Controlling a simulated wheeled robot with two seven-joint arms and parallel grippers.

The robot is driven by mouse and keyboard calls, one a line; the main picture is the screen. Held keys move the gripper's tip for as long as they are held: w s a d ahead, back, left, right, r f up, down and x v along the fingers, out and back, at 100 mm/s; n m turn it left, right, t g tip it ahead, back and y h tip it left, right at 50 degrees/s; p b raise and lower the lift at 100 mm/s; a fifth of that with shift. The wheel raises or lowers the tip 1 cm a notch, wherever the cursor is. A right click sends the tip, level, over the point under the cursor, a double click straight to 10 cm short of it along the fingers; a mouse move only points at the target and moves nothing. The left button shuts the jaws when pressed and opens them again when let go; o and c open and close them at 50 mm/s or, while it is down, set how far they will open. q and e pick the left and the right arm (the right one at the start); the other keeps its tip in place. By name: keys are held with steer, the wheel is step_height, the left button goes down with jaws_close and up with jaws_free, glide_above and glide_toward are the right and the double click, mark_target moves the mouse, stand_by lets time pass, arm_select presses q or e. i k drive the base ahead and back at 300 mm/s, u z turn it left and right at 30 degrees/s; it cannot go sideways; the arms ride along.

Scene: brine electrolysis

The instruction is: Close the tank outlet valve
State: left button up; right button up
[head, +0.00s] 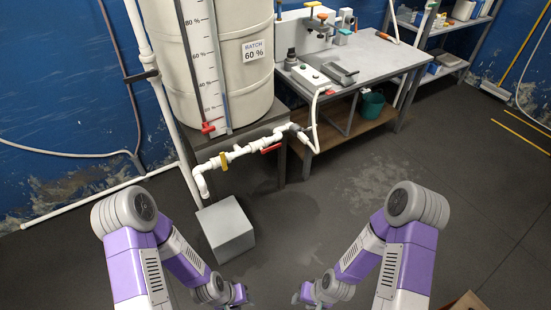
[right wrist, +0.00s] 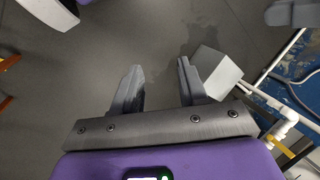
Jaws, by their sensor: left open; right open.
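A large cream tank (head: 235,60) stands at the back left on a dark stand. A white pipe (head: 241,152) runs below it, with a yellow handle (head: 223,161) set across it and a red lever (head: 270,149) lying roughly along it. I cannot tell by label which one is the outlet valve. A small red tap (head: 208,127) sits at the foot of the tank's level gauge. My left gripper (head: 243,301) and right gripper (head: 300,298) are low in front, well apart from the pipe. The right wrist view shows my right gripper (right wrist: 160,88) open and empty, with the yellow handle (right wrist: 281,147) at lower right.
A grey block (head: 226,228) stands on the floor below the pipe's left end; it also shows in the right wrist view (right wrist: 216,72). A grey workbench (head: 375,58) with small equipment stands right of the tank, with a green bucket (head: 372,105) beneath.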

mark_target(263, 152)
steer(key=u, duration=0.25)
steer(key=i, duration=1.15)
steer(key=u, duration=0.1)
